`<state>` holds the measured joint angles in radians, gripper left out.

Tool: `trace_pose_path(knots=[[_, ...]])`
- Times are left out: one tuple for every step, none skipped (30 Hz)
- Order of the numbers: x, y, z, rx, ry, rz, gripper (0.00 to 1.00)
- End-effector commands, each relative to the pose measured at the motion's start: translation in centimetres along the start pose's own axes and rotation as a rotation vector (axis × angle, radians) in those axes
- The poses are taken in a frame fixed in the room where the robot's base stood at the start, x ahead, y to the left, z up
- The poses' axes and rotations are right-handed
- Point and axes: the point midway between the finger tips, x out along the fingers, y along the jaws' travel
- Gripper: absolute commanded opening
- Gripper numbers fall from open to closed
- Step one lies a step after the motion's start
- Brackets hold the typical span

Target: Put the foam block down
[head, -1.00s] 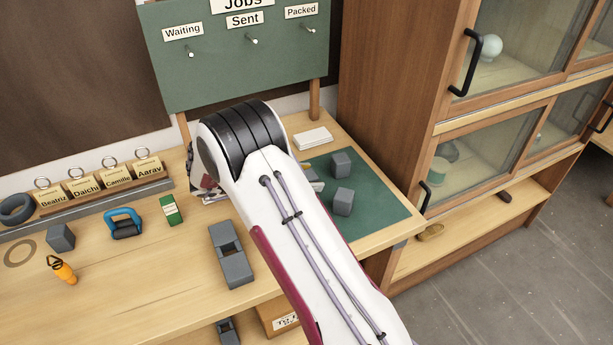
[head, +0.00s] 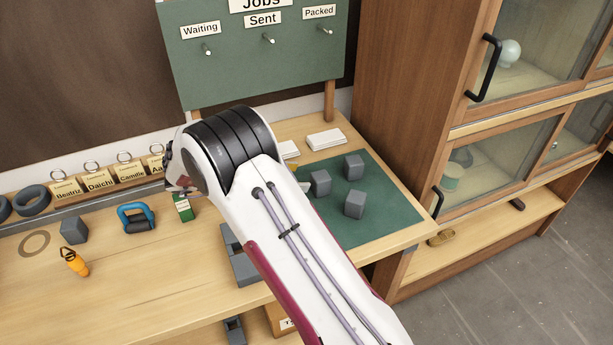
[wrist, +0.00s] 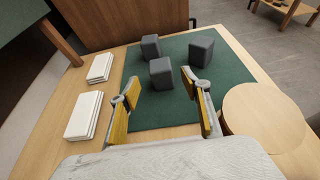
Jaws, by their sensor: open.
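Three grey foam blocks stand on the green mat (head: 378,222): a near-left one (head: 320,183), a back one (head: 354,167) and a front-right one (head: 354,204). The wrist view shows them as a nearest block (wrist: 161,73), a left one (wrist: 151,47) and a right one (wrist: 201,50). My gripper (wrist: 159,80) is open, its yellow-padded fingers spread over the mat's near part. The nearest block appears just beyond and between the fingertips, with nothing visibly held.
White card stacks (head: 326,139) lie behind the mat. A grey holder (head: 243,268) is partly behind my arm. Another grey block (head: 74,231), a blue-handled tool (head: 136,217), a green box (head: 183,208) and an orange item (head: 75,262) lie left. A cabinet (head: 420,110) stands right.

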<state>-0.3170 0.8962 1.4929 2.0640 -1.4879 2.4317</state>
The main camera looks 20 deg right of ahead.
Motion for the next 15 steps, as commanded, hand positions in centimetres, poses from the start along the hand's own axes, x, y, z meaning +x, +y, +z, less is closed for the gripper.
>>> trace_pose_path(knots=[[-0.9,0.1,0.0,0.001,0.001,0.004,0.47],[-1.3,0.1,0.0,0.001,0.001,0.004,0.47],[-1.7,0.1,0.0,0.001,0.000,0.003,0.47],[-2.1,0.0,0.0,0.001,0.001,0.002,0.47],[-2.4,0.1,0.0,0.000,0.001,0.002,0.47],[-2.8,0.1,-0.1,0.000,0.001,0.003,0.47],[-3.0,0.1,0.0,0.000,0.001,0.003,0.47],[-3.3,0.1,0.0,0.000,0.001,0.002,0.47],[-3.5,0.0,0.0,0.000,0.000,0.001,0.47],[-3.6,0.0,0.0,0.000,0.000,0.001,0.47],[-3.7,0.0,0.0,0.000,0.000,0.001,0.47],[-3.9,0.0,0.0,0.000,0.000,0.001,0.47],[-3.9,0.0,0.0,0.000,0.000,0.001,0.47],[-4.0,0.0,0.0,0.000,0.000,0.001,0.47],[-4.0,0.0,0.0,0.000,0.000,0.000,0.47]])
